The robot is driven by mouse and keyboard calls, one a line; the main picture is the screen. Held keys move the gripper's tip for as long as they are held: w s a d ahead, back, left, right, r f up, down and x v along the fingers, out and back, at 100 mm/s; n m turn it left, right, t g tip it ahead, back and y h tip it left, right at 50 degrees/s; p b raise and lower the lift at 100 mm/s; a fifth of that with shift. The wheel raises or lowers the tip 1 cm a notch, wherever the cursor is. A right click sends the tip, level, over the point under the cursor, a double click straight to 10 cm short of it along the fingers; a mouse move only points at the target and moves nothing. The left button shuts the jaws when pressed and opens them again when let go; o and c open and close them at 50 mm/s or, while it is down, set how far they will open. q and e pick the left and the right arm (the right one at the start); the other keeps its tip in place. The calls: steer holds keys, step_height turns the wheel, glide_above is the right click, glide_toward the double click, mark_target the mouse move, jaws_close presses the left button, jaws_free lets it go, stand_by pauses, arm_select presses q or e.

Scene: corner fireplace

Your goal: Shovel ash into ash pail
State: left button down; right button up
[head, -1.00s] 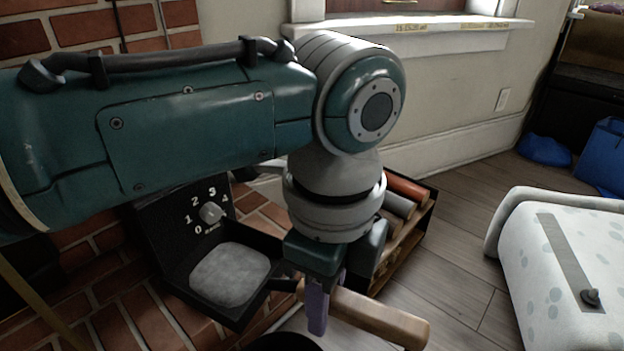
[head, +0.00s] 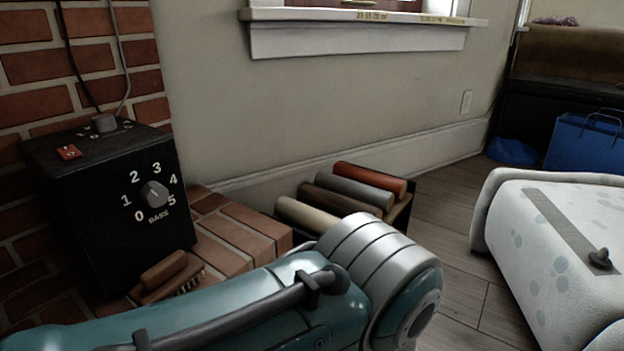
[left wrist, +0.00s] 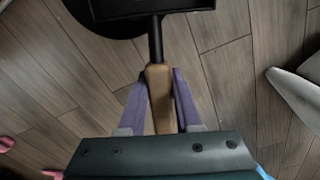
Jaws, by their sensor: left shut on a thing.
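In the left wrist view my left gripper (left wrist: 159,75) has its purple fingers closed on the wooden handle (left wrist: 158,105) of the shovel. The shovel's black shaft (left wrist: 155,40) runs up from the handle to a dark pan (left wrist: 150,9), cut off by the top edge. Whether ash lies in the pan cannot be told from this view. A dark round shape (left wrist: 100,24), perhaps the ash pail, lies under and beside the pan, partly hidden. In the head view my left arm crosses the bottom, and its gripper and the shovel are out of frame. My right gripper is not in view.
A black box with a BASS dial (head: 110,200) stands on the brick hearth (head: 245,232), with a wooden-handled brush (head: 167,276) in front. A rack of coloured rolls (head: 352,190) stands by the wall. A white patterned seat (head: 560,255) is at right; wooden floor (head: 450,215) lies between.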

arm_select(q)
steer(key=h+p, duration=0.1)
steer(key=a+f+t+h+p, duration=0.1)
steer(key=p, duration=0.1)
steer(key=shift+s+f+t, duration=0.1)
steer(key=shift+s+t, duration=0.2)
steer(key=s+a+t+h+b, duration=0.4)
steer(key=a+t+h+b, duration=0.2)
steer(key=h+b, duration=0.8)
steer(key=shift+t+b, duration=0.95)
steer(key=shift+t, duration=0.45)
steer(key=shift+f, duration=0.1)
stand_by(1.0)
